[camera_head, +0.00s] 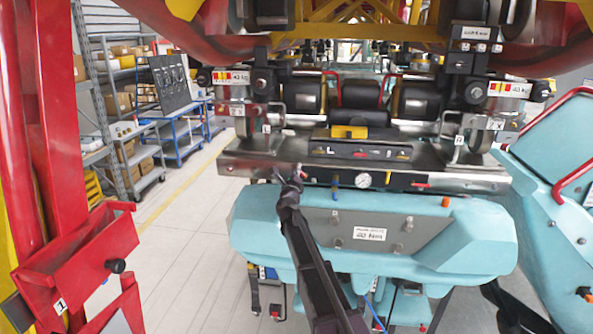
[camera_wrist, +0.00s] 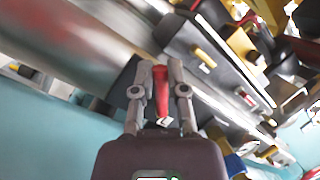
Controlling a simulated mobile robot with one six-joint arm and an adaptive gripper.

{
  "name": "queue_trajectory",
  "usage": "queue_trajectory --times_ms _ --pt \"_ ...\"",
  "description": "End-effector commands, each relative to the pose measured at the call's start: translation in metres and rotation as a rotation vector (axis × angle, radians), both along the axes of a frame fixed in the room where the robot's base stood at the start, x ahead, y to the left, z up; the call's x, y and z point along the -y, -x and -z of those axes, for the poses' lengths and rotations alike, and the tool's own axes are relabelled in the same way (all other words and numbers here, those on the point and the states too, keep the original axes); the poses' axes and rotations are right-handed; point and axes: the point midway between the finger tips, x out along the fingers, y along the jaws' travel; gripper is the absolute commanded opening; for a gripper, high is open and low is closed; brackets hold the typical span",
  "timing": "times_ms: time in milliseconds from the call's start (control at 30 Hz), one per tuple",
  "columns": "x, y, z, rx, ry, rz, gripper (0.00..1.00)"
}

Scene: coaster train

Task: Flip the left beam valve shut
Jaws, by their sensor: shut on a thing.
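A silver metal beam (camera_head: 460,178) runs across the middle of the head view, above a turquoise car front. My gripper (camera_head: 296,172) is at the beam's front face, left of its centre. In the wrist view the two fingers of my gripper (camera_wrist: 163,75) stand on either side of a red valve handle (camera_wrist: 163,45) and are shut on it. The handle's lower end shows between the fingers. In the head view this left valve is mostly hidden by my gripper. Another small red handle (camera_head: 421,185) sits farther right on the beam.
A round pressure gauge (camera_head: 362,180) sits on the beam right of my gripper. A yellow block (camera_head: 348,132) is above it. A red stand (camera_head: 75,250) is at the left. Shelves (camera_head: 110,100) and a blue cart (camera_head: 178,140) stand behind open floor.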

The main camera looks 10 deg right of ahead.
Motion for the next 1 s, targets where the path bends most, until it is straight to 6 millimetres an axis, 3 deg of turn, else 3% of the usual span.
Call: queue_trajectory --times_ms 367,1000 --pt "0.004 0.0 -0.004 0.03 -0.089 0.002 0.0" --pt "0.024 0.007 -0.015 0.18 -0.548 0.002 0.0"
